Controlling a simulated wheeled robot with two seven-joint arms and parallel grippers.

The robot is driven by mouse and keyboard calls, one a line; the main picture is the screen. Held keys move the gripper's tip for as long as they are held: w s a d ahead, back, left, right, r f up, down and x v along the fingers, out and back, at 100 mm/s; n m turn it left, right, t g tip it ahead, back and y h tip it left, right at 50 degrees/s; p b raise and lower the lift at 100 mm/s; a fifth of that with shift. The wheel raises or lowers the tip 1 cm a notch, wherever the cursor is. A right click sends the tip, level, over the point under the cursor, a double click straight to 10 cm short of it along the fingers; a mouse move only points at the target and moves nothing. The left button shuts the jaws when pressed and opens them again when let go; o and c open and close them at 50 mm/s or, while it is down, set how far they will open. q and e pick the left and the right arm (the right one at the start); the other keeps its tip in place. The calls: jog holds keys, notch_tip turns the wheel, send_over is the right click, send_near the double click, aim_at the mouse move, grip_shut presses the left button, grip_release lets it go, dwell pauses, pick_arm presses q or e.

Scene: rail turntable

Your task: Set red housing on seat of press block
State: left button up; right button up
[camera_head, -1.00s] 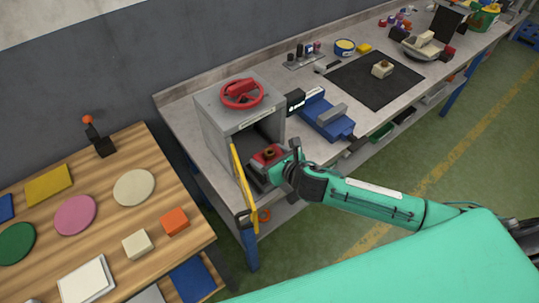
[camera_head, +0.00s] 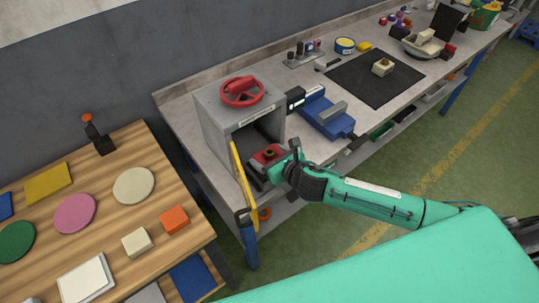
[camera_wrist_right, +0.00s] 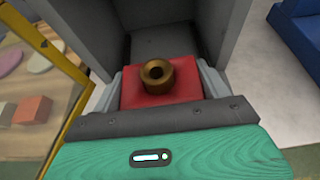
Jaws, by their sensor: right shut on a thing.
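The red housing (camera_head: 267,154), a red block with a brass ring on top, is at the open front of the grey press block (camera_head: 218,127). My right gripper (camera_head: 273,163) is shut on it, coming in from the right. In the right wrist view the red housing (camera_wrist_right: 132,94) sits between the two grey fingers, level, with the press block's dark inside (camera_wrist_right: 160,40) just beyond it. The seat is hidden, and I cannot tell whether the housing touches it. My left gripper is not in view.
A yellow-framed door (camera_head: 243,185) stands open at the press block's left front. A red handwheel (camera_head: 241,93) is on its top. A blue vise (camera_head: 327,115) stands to the right. A wooden table (camera_head: 110,165) with coloured discs and blocks is at left.

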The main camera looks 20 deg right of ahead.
jog(key=shift+f, duration=0.1)
jog(key=o, duration=1.3)
jog(key=shift+o, duration=0.9)
jog(key=shift+f, duration=0.1)
jog(key=shift+s, duration=0.1)
jog(key=b+v, duration=0.3)
jog(key=v, duration=0.9)
jog(key=shift+s+d, duration=0.1)
jog(key=shift+s, duration=0.05)
jog(key=shift+s+d+r, duration=0.15)
jog(key=shift+s+r, duration=0.25)
jog(key=shift+s, duration=0.15)
